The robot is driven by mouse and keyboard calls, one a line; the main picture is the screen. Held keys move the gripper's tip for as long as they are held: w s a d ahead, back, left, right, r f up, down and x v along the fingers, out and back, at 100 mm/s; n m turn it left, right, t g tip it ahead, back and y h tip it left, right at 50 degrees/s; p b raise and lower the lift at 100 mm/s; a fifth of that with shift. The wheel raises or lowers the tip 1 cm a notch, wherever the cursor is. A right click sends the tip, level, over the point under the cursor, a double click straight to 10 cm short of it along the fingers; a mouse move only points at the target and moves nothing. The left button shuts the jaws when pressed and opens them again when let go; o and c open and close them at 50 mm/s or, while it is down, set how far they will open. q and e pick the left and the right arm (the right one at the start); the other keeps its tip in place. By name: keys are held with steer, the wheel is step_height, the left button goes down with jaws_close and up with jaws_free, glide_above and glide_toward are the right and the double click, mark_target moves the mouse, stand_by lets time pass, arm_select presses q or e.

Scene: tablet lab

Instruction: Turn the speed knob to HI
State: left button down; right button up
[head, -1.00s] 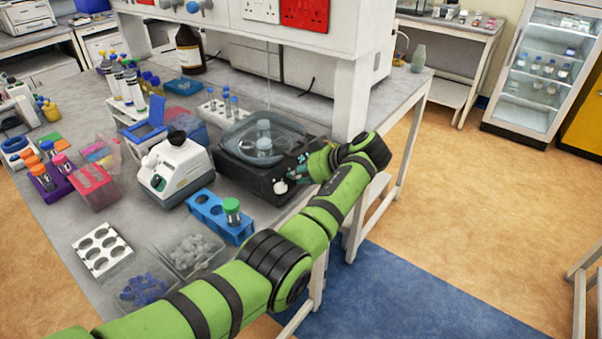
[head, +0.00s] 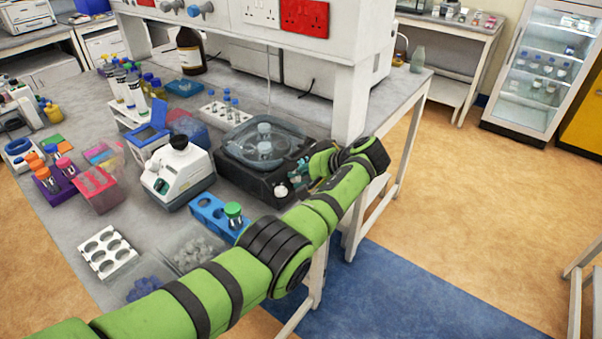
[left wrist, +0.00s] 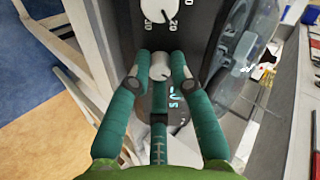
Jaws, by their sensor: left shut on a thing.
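The black benchtop device (head: 245,176) with a clear round bowl (head: 264,146) stands near the right edge of the bench. My left gripper (head: 302,175) is at its front panel. In the left wrist view, the teal fingers of my left gripper (left wrist: 160,74) are closed around a pale round knob (left wrist: 160,64). Glowing marks beside this knob are partly hidden, and I cannot read its setting. A second white knob (left wrist: 160,8) with a number scale sits apart from the fingers; it also shows in the head view (head: 281,190). My right gripper is out of view.
A blue rack (head: 207,212) with a green-capped tube stands in front of the device. A white instrument (head: 176,177) is to its left. A bench upright (head: 352,90) rises close behind my wrist. The floor right of the bench is clear.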

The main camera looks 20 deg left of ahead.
arm_select(q)
steer(key=m, duration=0.3)
steer(key=shift+m, duration=0.3)
steer(key=shift+f+m, duration=0.1)
steer(key=shift+m, duration=2.1)
steer(key=c, duration=1.1)
jaws_free()
steer(key=shift+d, duration=0.1)
steer(key=v, duration=1.2)
steer(key=shift+f, duration=0.1)
